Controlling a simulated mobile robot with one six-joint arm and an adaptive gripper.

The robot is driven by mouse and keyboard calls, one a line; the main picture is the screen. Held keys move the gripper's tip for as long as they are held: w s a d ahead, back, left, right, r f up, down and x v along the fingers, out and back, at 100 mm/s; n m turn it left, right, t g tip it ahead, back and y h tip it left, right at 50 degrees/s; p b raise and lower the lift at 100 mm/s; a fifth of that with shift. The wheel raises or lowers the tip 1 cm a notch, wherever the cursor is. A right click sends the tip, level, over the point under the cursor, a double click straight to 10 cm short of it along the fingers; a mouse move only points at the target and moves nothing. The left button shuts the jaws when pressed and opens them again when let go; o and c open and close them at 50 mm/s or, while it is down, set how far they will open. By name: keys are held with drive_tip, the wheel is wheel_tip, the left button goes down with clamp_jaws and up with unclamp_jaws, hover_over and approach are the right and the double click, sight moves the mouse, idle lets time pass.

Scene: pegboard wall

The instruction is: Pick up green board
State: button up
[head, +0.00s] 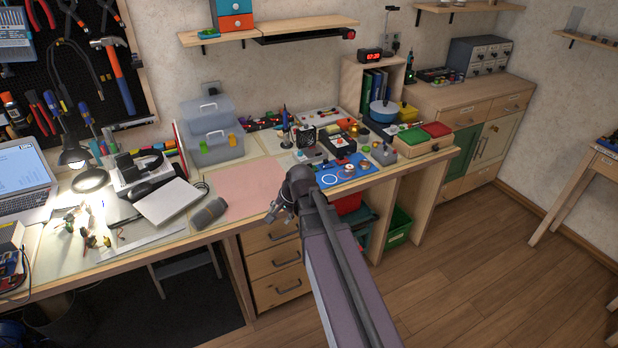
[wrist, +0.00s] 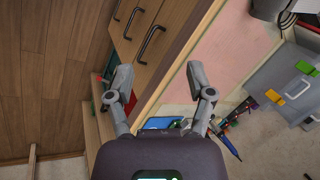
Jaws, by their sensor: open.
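A flat green panel (head: 412,136), which looks like the green board, lies on a low wooden box at the right end of the workbench. It sits beside a similar red panel (head: 436,129). My gripper (head: 278,208) is in front of the bench edge by the pink mat, well to the left of the green panel. In the wrist view my gripper (wrist: 157,72) is open, with nothing between its fingers. I cannot make out the green panel in the wrist view.
The pink mat (head: 245,188) is bare. A blue board (head: 343,172) and several small electronic parts lie between the mat and the wooden box. Grey bins (head: 212,145) stand behind the mat. A shelf (head: 265,32) overhangs the bench. Drawers (head: 275,262) are below.

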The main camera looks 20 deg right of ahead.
drive_tip(key=w+d+f+m+t+b, duration=0.3)
drive_tip(key=w+d+m+b, duration=0.15)
drive_tip(key=w+m, duration=0.25)
drive_tip(key=m+t+h+b, duration=0.1)
drive_tip(key=m+t+b, duration=0.6)
drive_tip(key=m, duration=1)
approach(316, 168)
drive_tip(key=shift+g, duration=0.4)
drive_tip(key=s+a+r, duration=0.1)
drive_tip(key=s+a+r+b, duration=0.1)
drive_tip(key=a+r, duration=0.1)
drive_tip(key=shift+s+a+r, duration=0.15)
drive_tip(key=shift+s+a, duration=0.1)
drive_tip(key=shift+s, duration=0.15)
drive_tip(key=shift+d+r+m+h, duration=0.1)
drive_tip(key=shift+d+m+h, duration=0.2)
drive_tip(key=shift+d, duration=0.15)
drive_tip(key=b+x, duration=0.3)
drive_tip(key=x, duration=0.4)
drive_tip(key=shift+w, duration=0.35)
drive_tip(key=shift+w+a+f, duration=0.1)
drive_tip(key=shift+w+f, duration=0.15)
drive_tip(key=shift+w, duration=0.2)
drive_tip(key=shift+w+b, duration=0.1)
drive_tip(key=shift+b, duration=0.2)
